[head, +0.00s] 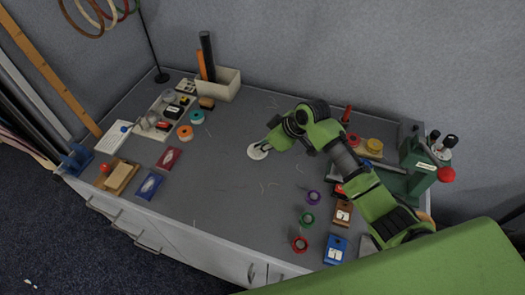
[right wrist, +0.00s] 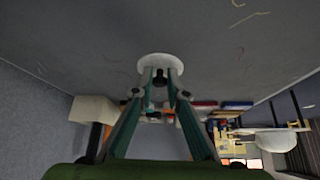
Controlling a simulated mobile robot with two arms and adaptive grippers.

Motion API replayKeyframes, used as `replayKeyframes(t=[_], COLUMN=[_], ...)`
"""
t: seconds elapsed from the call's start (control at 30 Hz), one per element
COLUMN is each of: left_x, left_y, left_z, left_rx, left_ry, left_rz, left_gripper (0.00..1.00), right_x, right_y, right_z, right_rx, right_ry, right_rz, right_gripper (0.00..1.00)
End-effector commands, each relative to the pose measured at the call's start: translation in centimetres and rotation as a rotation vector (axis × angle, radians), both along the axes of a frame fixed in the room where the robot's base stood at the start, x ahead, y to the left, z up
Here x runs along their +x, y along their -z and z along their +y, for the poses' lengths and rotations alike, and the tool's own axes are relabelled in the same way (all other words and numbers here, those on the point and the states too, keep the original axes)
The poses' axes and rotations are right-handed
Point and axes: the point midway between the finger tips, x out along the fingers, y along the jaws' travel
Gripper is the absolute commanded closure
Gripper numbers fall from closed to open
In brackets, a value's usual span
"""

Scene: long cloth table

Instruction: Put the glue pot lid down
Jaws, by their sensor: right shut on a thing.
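The glue pot lid (head: 258,151) is a round white disc at the middle of the grey table (head: 220,200). My right gripper (head: 267,146) reaches in from the right and is shut on the lid. In the right wrist view the fingertips (right wrist: 160,78) close at the white lid (right wrist: 160,61), with the grey table top beyond it. I cannot tell whether the lid touches the table or hangs just above it. My left gripper is not in view. I cannot make out the glue pot for certain.
Coloured spools, such as a purple one (head: 313,197) and a red one (head: 299,244), stand to the right. Two small packets, red (head: 169,158) and blue (head: 148,185), lie to the left. A white bin (head: 224,85) stands at the back. The middle is mostly clear, with thread scraps.

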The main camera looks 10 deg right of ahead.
Motion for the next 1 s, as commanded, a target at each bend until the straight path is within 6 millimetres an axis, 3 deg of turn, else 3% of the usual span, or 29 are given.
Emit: replayKeyframes(t=[0.2, 0.6, 0.63, 0.67, 1.0], left_x=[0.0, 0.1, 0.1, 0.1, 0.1], left_y=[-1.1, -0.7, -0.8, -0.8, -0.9], left_z=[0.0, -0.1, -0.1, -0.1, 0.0], left_rx=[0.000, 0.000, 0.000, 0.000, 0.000], left_ry=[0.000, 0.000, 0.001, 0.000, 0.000], left_rz=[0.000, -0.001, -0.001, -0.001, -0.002], left_gripper=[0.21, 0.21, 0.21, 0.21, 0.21], right_x=[-0.2, -0.3, -0.2, -0.2, -0.2], right_y=[2.5, 3.1, 3.0, 3.0, 2.9], right_z=[0.1, 0.0, 0.0, 0.0, 0.0], right_rx=[0.001, 0.000, 0.000, 0.000, 0.000], right_ry=[0.000, 0.000, 0.000, 0.000, 0.001], right_rz=[0.006, 0.005, 0.005, 0.005, 0.004], right_gripper=[1.00, 1.00, 0.79, 0.71, 0.69])
